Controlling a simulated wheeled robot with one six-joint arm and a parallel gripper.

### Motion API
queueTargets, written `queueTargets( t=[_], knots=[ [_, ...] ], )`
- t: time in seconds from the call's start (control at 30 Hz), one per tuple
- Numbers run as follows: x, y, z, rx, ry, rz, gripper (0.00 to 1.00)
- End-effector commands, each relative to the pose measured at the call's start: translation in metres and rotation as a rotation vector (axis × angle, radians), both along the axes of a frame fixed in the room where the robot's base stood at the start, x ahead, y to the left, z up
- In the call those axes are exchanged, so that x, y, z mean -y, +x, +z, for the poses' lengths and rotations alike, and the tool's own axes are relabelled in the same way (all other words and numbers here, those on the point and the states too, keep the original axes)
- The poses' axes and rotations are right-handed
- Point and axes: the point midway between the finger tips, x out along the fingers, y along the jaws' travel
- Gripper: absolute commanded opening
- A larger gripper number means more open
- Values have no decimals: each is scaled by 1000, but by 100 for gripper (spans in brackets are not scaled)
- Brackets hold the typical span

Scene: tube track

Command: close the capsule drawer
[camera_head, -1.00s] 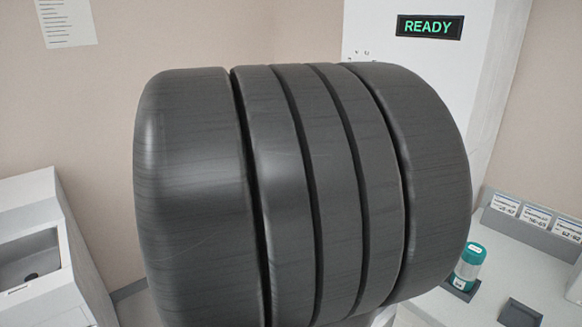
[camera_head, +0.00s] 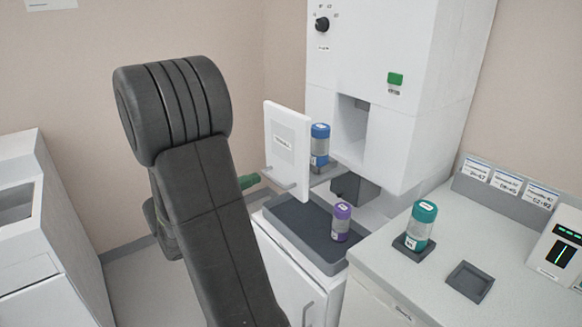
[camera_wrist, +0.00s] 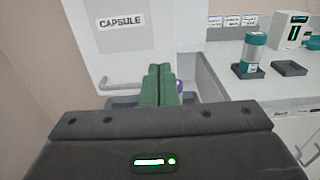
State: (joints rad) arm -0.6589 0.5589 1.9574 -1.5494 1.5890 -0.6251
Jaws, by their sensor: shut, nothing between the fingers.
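The capsule drawer's white front panel (camera_head: 287,135) stands out from the white machine, so the drawer is open. Its bar handle (camera_head: 279,181) is low on the outer face. In the wrist view the panel (camera_wrist: 130,55) carries the label CAPSULE, with the handle (camera_wrist: 121,84) left of my fingers. A blue-capped capsule (camera_head: 320,146) is behind the panel, partly hidden by it. My gripper (camera_head: 250,180) has green fingers, shut and empty, just outside the panel near the handle. In the wrist view my gripper (camera_wrist: 157,84) is before the panel's lower right part; I cannot tell if it touches.
A purple-capped capsule (camera_head: 341,222) stands on a dark tray (camera_head: 300,245) below the drawer. A teal-capped capsule (camera_head: 420,225) stands on the right counter (camera_head: 395,268), beside an empty dark holder (camera_head: 470,281). A white unit (camera_head: 45,245) stands at left.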

Motion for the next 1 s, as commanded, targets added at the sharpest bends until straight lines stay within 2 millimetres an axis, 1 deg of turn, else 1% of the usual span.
queueTargets(
  t=[0.03, 0.1, 0.4, 0.6, 0.8, 1.0],
  knots=[
    [9, 5, 1, -1, -1, -7, 0],
    [18, 11, 1, -1, 0, -7, 0],
    [58, 40, 2, -1, 1, -7, 0],
    [81, 57, 1, -3, 2, -6, 0],
    [94, 66, 0, -3, 2, -4, 0],
    [96, 69, 0, -1, 2, -2, 0]
  ],
)
